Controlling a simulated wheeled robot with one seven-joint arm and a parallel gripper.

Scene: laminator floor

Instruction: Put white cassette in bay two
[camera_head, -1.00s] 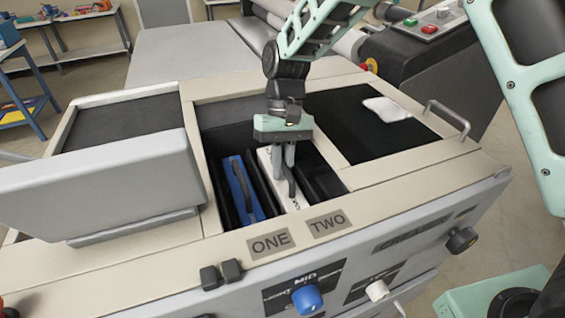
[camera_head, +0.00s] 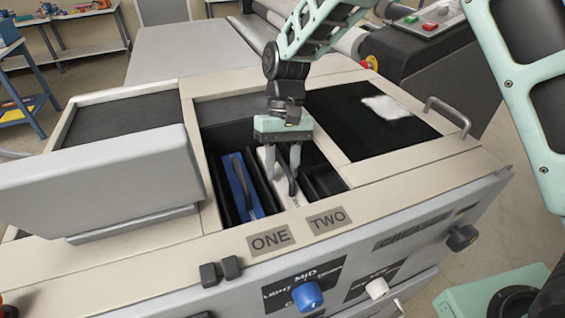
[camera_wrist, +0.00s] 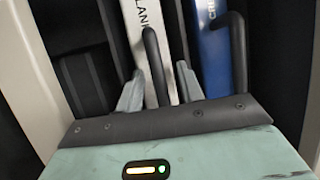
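The white cassette (camera_head: 287,192) sits upright in a slot of the machine's recessed well, just right of the blue cassette, roughly in line with the TWO label (camera_head: 328,222). In the wrist view the white cassette (camera_wrist: 138,22) shows part of its lettering and a black loop handle (camera_wrist: 154,62). My gripper (camera_head: 283,172) is above it, fingers pointing down. The wrist view shows my gripper's fingers (camera_wrist: 159,88) spread apart, one on each side of the handle, with gaps. The cassette's lower part is hidden in the well.
The blue cassette (camera_head: 241,188) stands close on the left, in line with the ONE label (camera_head: 270,239). A dark empty compartment (camera_head: 325,182) lies to the right. A raised grey panel (camera_head: 100,180) stands left of the well. A white cloth (camera_head: 388,107) lies on the black surface at right.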

